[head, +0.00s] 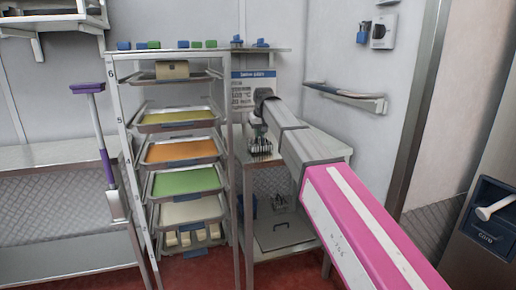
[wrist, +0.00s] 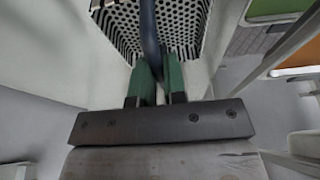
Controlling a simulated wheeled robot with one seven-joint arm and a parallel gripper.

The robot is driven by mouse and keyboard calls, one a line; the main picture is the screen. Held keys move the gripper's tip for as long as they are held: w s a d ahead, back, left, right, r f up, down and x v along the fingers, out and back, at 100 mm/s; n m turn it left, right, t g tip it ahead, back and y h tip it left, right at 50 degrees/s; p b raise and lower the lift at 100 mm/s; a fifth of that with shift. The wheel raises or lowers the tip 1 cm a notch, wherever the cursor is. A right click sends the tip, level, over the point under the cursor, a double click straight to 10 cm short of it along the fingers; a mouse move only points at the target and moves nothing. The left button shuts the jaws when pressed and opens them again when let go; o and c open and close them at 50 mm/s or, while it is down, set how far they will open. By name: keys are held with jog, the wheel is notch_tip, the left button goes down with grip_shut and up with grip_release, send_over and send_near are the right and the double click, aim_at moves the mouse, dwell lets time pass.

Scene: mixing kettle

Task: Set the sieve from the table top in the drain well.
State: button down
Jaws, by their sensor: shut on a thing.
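The sieve is a pale metal basket full of dark holes, seen at the top of the wrist view (wrist: 184,22), with a dark blue upright handle. My gripper (wrist: 158,78) is shut on that handle between its two green fingers. In the head view my gripper (head: 256,128) is over the small metal table (head: 318,146), and the sieve (head: 261,147) hangs small and dark below it. I cannot tell whether the sieve touches the table top. I cannot make out the drain well for certain; a flat grey square panel (head: 284,234) lies low under the table.
A tall rack (head: 133,180) with several coloured trays stands left of the small table. A metal bench (head: 60,245) and a purple-handled tool (head: 103,150) are further left. A wall rail (head: 344,95) is to the right. Small dark items (head: 279,203) sit under the table.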

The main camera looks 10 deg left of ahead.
jog(key=shift+r, duration=2.2)
jog(key=shift+d, duration=0.1)
